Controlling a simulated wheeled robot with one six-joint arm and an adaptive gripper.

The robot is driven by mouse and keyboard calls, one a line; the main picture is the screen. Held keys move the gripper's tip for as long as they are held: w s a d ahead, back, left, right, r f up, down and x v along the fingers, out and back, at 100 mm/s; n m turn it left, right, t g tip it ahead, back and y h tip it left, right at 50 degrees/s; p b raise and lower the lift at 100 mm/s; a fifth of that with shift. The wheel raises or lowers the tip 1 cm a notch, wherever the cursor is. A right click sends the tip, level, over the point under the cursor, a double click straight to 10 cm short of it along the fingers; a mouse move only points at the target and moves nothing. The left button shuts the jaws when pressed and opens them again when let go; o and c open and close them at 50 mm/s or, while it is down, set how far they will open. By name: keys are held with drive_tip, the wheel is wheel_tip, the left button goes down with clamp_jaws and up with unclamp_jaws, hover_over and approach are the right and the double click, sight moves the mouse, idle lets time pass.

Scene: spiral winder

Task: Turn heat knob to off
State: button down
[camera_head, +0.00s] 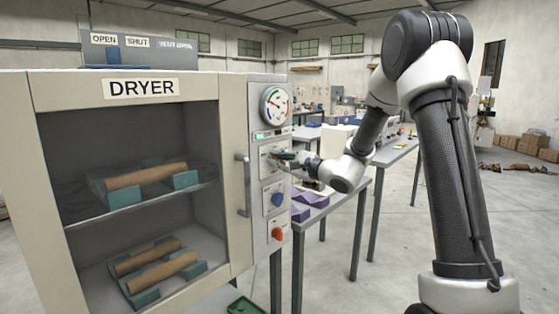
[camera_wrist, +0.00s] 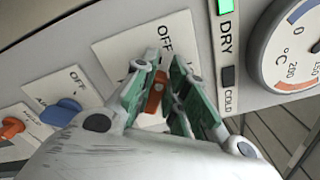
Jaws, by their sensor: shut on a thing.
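The knob between my fingers (camera_wrist: 155,94) is orange-brown and sits on a white plate (camera_wrist: 112,58) marked OFF; the rest of that plate's lettering is covered. I take it for the heat knob. My gripper (camera_wrist: 161,76) is shut on it, with green-padded fingers on either side. The knob lies roughly in line with the OFF mark, but its exact setting is hard to tell. In the head view my gripper (camera_head: 276,157) is at the upper knob plate of the dryer's control panel (camera_head: 257,190), and hides the knob there.
A blue knob (camera_head: 277,199) and an orange knob (camera_head: 278,234) are below on the panel. Above are a round temperature gauge (camera_head: 275,106) and a lit green DRY lamp (camera_wrist: 226,7). The dryer door handle (camera_head: 243,186) is left of the panel. A table (camera_head: 345,195) stands to the right.

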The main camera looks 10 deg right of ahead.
drive_tip(key=shift+s+f+n, duration=0.1)
drive_tip(key=shift+n, duration=0.5)
drive_tip(key=c, duration=1.4)
unclamp_jaws()
drive_tip(key=shift+c, duration=0.2)
drive_tip(key=v, duration=1.2)
